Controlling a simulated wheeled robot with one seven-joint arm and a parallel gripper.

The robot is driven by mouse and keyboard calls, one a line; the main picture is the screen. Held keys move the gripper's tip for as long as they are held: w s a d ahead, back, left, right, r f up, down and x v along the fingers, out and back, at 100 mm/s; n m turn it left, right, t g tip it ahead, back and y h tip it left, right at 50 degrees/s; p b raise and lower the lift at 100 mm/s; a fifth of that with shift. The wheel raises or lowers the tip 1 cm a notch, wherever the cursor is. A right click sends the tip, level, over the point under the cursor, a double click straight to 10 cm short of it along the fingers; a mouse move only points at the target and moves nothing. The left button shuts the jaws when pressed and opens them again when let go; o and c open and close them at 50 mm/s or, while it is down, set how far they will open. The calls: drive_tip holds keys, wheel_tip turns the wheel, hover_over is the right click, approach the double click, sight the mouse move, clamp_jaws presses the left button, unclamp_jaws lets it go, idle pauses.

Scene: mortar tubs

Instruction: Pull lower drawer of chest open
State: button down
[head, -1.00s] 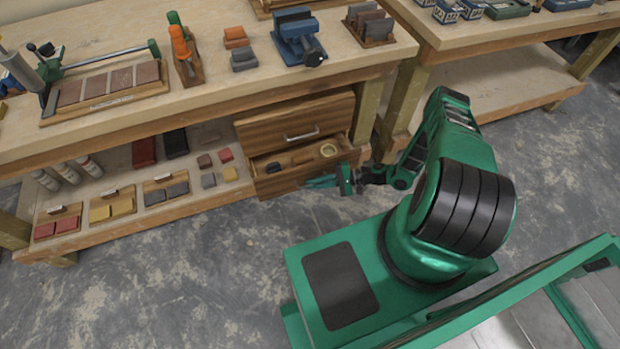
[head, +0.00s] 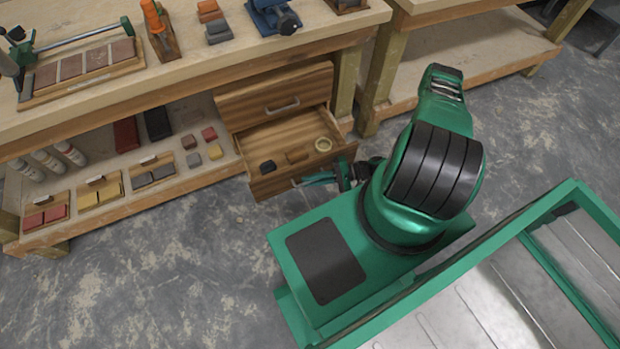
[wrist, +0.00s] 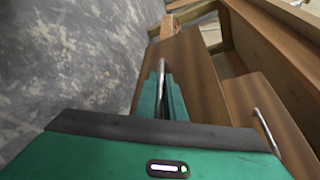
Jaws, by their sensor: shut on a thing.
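The wooden chest (head: 258,101) stands on the lower shelf of the bench. Its upper drawer is closed, with a metal handle (head: 283,106). My gripper (head: 304,182) is at the front of the lower drawer. In the wrist view its green fingers (wrist: 163,100) are shut on the lower drawer's metal bar handle (wrist: 162,78). The upper handle (wrist: 266,130) also shows there.
Bricks and small trays (head: 98,192) line the shelf left of the chest. A bench leg (head: 345,80) stands right of it. A second bench (head: 470,50) is at the back right. The grey floor (head: 180,270) before the chest is clear at left.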

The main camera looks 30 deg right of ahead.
drive_tip(key=shift+s+a, duration=0.15)
drive_tip(key=shift+a, duration=0.15)
drive_tip(key=c, duration=2.1)
unclamp_jaws()
drive_tip(key=shift+d, duration=0.1)
drive_tip(key=shift+d, duration=0.15)
drive_tip(key=v, duration=1)
drive_tip(key=shift+d, duration=0.25)
